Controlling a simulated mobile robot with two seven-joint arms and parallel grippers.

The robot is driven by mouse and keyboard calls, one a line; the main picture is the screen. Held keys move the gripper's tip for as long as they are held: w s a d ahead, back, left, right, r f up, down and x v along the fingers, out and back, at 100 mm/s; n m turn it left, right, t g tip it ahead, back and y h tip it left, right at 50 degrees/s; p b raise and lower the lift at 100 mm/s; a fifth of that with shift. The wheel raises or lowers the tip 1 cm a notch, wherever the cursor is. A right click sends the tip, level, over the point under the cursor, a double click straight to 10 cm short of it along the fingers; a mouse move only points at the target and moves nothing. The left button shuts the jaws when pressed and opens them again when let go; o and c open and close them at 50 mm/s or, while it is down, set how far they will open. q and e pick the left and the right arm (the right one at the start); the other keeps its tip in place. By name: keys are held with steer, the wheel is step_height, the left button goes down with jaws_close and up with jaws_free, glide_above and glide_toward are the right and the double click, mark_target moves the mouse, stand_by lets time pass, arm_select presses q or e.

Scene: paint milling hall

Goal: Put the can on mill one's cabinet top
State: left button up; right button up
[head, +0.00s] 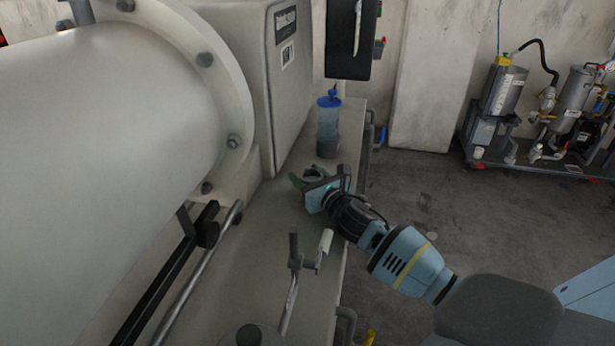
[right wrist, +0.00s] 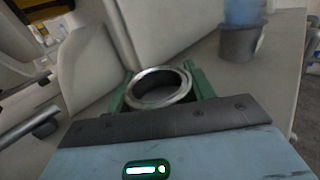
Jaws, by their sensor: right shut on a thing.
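My right gripper (head: 312,181) is over the pale cabinet top (head: 265,240) beside the big white mill. In the right wrist view its green fingers (right wrist: 160,92) are shut on the can (right wrist: 160,89), a round open-topped thing with a shiny metal rim. In the head view only a small part of the can (head: 311,174) shows between the fingers. The can looks upright. I cannot tell whether its bottom touches the cabinet top. My left gripper is not in view.
A clear bottle with a blue lid (head: 328,118) stands in a dark holder behind the gripper. A valve handle with a white grip (head: 325,243) rises in front. The mill's white cylinder (head: 100,150) fills the left. A pump cart (head: 540,125) stands far right.

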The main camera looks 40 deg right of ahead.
steer(key=shift+f, duration=0.1)
steer(key=o, duration=1)
steer(key=shift+o, duration=0.2)
steer(key=shift+r, duration=0.25)
steer(key=s, duration=0.8)
steer(key=s+a, duration=0.1)
steer(key=s, duration=0.3)
steer(key=shift+f, duration=0.1)
